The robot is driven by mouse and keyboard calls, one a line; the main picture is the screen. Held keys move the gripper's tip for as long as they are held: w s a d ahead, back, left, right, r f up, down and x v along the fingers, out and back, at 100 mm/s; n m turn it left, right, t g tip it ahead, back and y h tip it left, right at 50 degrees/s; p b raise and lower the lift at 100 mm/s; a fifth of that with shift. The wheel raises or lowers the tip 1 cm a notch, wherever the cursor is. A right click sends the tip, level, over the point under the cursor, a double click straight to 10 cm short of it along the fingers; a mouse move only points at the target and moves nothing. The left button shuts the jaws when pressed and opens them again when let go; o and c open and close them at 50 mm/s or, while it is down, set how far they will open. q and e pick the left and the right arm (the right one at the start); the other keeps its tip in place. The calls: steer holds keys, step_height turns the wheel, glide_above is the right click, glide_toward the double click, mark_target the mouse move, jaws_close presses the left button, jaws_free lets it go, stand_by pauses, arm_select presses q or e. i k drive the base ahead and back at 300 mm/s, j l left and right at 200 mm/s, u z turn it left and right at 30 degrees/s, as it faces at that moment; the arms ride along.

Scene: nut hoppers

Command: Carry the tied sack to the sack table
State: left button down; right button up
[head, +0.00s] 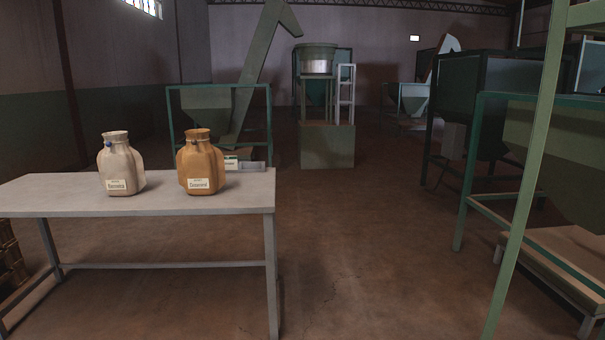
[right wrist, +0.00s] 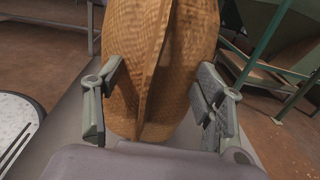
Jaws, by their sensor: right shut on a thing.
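My right gripper (right wrist: 160,85) shows in the right wrist view, shut on a tan woven sack (right wrist: 180,50) with a finger on either side of it. The held sack's top is cut off by the frame, so its tie is hidden. It does not show in the head view. In the head view a grey table (head: 240,200) stands at the left. A pale tied sack (head: 120,168) and an orange-brown tied sack (head: 203,165) stand upright on it, each with a white label too small to read. My left gripper is in no view.
A small grey tray and sign (head: 245,166) sit at the table's far right corner. The tabletop left of the pale sack is bare. Green hopper frames (head: 520,205) and a low bench (head: 560,250) stand at the right. Open floor (head: 370,240) lies between them and the table.

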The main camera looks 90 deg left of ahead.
mark_target(35, 195)
steer(key=k+u, duration=0.1)
steer(key=u, duration=2.55)
steer(key=i+j+u, duration=0.1)
steer(key=j, duration=0.25)
steer(key=i+j+u, duration=0.15)
steer(key=j, duration=0.25)
steer(key=j+u, duration=0.1)
steer(key=j, duration=0.25)
steer(key=i+j, duration=0.15)
steer(key=j, duration=0.25)
steer(key=i+j, duration=0.1)
steer(key=j, duration=0.25)
steer(key=i+j, duration=0.15)
steer(key=j, duration=0.25)
steer(key=i+j, duration=0.15)
steer(key=j, duration=0.25)
steer(key=i+j, duration=0.1)
steer(key=j, duration=0.3)
steer(key=i+j, duration=0.15)
steer(key=j, duration=0.2)
steer(key=i+j, duration=0.15)
steer(key=j, duration=0.25)
steer(key=i+j, duration=0.1)
steer(key=j, duration=0.3)
